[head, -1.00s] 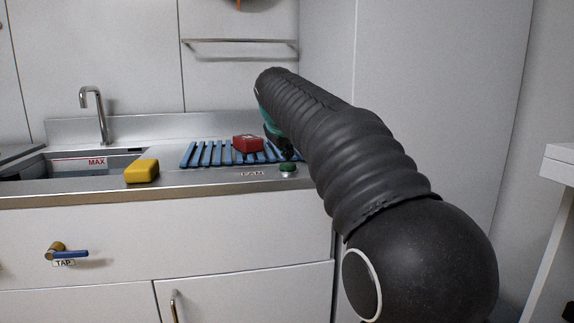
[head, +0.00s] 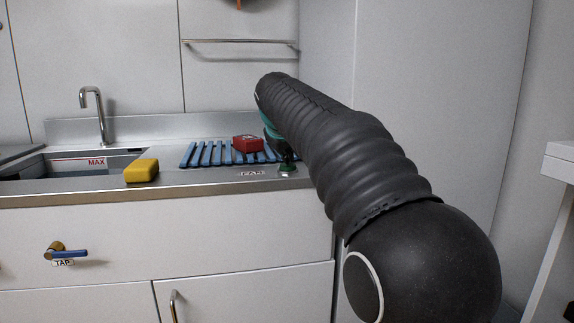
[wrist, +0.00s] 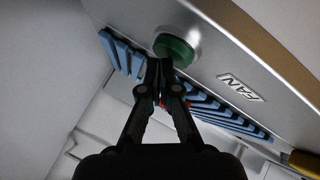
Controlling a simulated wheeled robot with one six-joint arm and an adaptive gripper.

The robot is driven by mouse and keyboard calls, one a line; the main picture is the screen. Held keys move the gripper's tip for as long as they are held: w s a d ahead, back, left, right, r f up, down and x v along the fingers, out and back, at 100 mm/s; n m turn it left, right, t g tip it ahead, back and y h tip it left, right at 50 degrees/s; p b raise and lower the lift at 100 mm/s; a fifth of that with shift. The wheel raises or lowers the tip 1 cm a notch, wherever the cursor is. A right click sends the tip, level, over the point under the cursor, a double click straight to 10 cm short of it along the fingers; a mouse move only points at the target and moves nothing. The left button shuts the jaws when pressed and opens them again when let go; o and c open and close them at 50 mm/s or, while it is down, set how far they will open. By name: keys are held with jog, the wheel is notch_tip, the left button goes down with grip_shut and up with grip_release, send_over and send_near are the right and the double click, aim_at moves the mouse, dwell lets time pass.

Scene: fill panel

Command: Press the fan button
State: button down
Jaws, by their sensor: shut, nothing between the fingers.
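The fan button (head: 287,169) is a green round cap on a silver base, on the steel counter near its front right end. It also shows in the wrist view (wrist: 177,47), beside the FAN label (wrist: 241,88). My gripper (head: 286,159) is shut and empty, pointing down over the button. In the wrist view my fingertips (wrist: 160,63) are together at the edge of the green cap. They look to be at or very near its top; I cannot tell whether the cap is pushed down.
A blue slatted rack (head: 207,153) with a red block (head: 247,144) lies behind the button. A yellow block (head: 141,170) sits to the left by the sink (head: 122,152) and faucet (head: 95,112). The TAP handle (head: 68,253) is on the front panel below.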

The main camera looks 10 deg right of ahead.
jog(key=shift+f, duration=0.15)
jog(key=shift+r+p, duration=0.8)
jog(key=shift+r, duration=0.1)
notch_tip(320, 180, up, 6)
jog(key=p, duration=0.5)
jog(key=shift+p, duration=0.3)
dwell(1.0)
